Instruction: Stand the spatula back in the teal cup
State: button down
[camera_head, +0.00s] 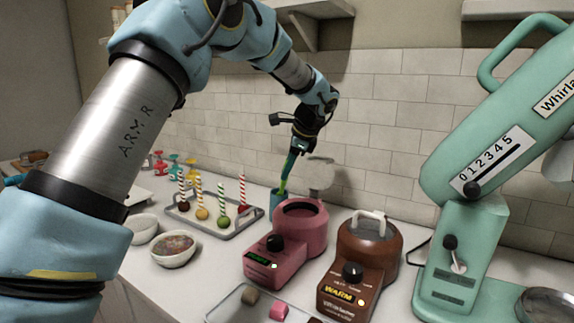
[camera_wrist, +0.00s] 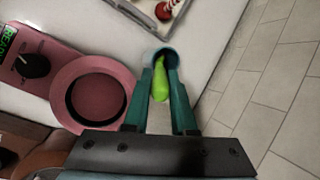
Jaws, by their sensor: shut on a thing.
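The green spatula (camera_wrist: 160,84) is held between the teal fingers of my gripper (camera_wrist: 161,76). In the head view, the spatula (camera_head: 283,186) points down below my gripper (camera_head: 288,170), at the back of the counter. The teal cup (camera_wrist: 152,52) is at the fingertips in the wrist view, and the far end of the spatula overlaps its mouth. In the head view, the cup (camera_head: 275,198) stands behind the pink warmer and is partly hidden by it. I cannot tell how deep the spatula's end is in the cup, or whether it touches the bottom.
A pink warmer (camera_head: 315,228) stands close in front of the cup, with a brown warmer (camera_head: 382,252) to its right. A tray of cake pops (camera_head: 240,228) lies to the left. A mint mixer (camera_head: 460,255) stands at far right. The tiled wall is close behind.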

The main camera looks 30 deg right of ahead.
jog(key=shift+f, duration=0.65)
jog(key=c, duration=0.6)
grip_release()
jog(key=shift+c, duration=0.2)
jog(key=shift+r, duration=0.1)
jog(key=b+v, duration=0.2)
jog(key=v, duration=0.8)
jog(key=shift+s+r, duration=0.15)
jog(key=shift+r, duration=0.2)
